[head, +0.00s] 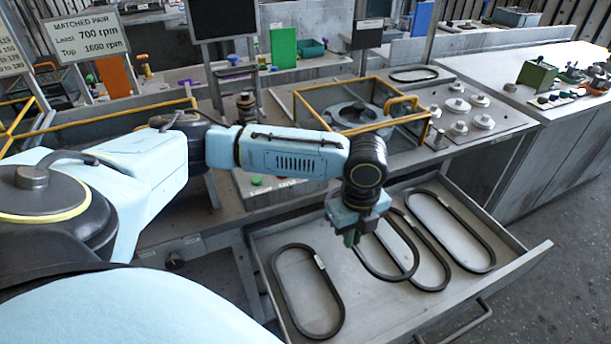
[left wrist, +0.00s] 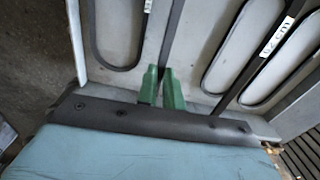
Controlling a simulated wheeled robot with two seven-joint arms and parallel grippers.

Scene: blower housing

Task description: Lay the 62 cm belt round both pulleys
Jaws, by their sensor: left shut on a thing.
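Several black belts lie in the open drawer (head: 375,325); a loop at the left (head: 275,290) and one at the right (head: 490,250) lie flat. My left gripper (head: 353,238) is over the drawer. Its green fingers (left wrist: 161,88) are shut on a dark belt strand (left wrist: 173,40) in the left wrist view. The held loop (head: 386,279) appears raised over its neighbours and seems to be the belt with the "62 cm" label (left wrist: 276,37). A round grey housing (head: 355,113) sits inside a yellow-framed guard; I cannot clearly make out both pulleys. My right gripper is not visible.
The yellow guard (head: 318,84) stands on the bench behind my arm. Several grey discs (head: 458,106) stand to its right. Another belt loop (head: 414,81) lies behind it. Floor (head: 560,290) is clear at the right.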

